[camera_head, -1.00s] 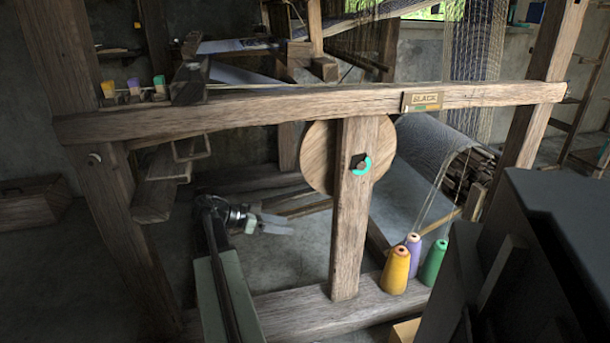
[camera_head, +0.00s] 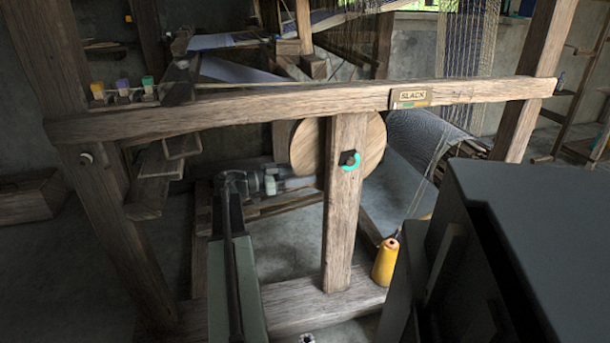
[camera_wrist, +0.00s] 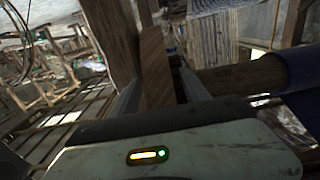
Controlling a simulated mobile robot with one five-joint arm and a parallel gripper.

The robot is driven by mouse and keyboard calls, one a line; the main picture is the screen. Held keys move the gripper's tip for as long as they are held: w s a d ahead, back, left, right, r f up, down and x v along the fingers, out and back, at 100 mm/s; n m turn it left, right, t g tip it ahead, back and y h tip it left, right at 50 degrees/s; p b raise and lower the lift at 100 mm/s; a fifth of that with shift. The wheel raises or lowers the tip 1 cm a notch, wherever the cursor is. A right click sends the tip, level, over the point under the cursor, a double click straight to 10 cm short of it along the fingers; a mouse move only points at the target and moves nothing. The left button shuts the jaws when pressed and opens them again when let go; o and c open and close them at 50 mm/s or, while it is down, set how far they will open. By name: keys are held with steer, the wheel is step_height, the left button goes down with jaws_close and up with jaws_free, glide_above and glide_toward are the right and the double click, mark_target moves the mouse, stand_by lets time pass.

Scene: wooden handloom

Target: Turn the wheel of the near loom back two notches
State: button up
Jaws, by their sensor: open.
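The wooden wheel (camera_head: 307,145) of the near loom stands behind an upright post (camera_head: 342,225) that hides its middle. A dark square piece (camera_head: 349,157) with a turquoise arc under it shows on the post in front of the wheel. My gripper (camera_head: 306,182) reaches in from the left at the wheel's lower left edge. In the wrist view my gripper (camera_wrist: 158,76) has its fingers apart, with a wooden board-like piece (camera_wrist: 154,60) between them, seemingly the wheel's rim edge-on. I cannot tell whether the fingers touch it.
A small sign reading SLACK (camera_head: 410,95) is on the loom's top beam (camera_head: 250,111). A yellow thread cone (camera_head: 385,262) stands on the lower beam (camera_head: 290,305). Wooden steps (camera_head: 150,190) hang at left. Coloured pegs (camera_head: 122,88) sit on the top left.

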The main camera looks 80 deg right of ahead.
steer(key=shift+s+d, duration=0.1)
jaws_close()
stand_by(1.4)
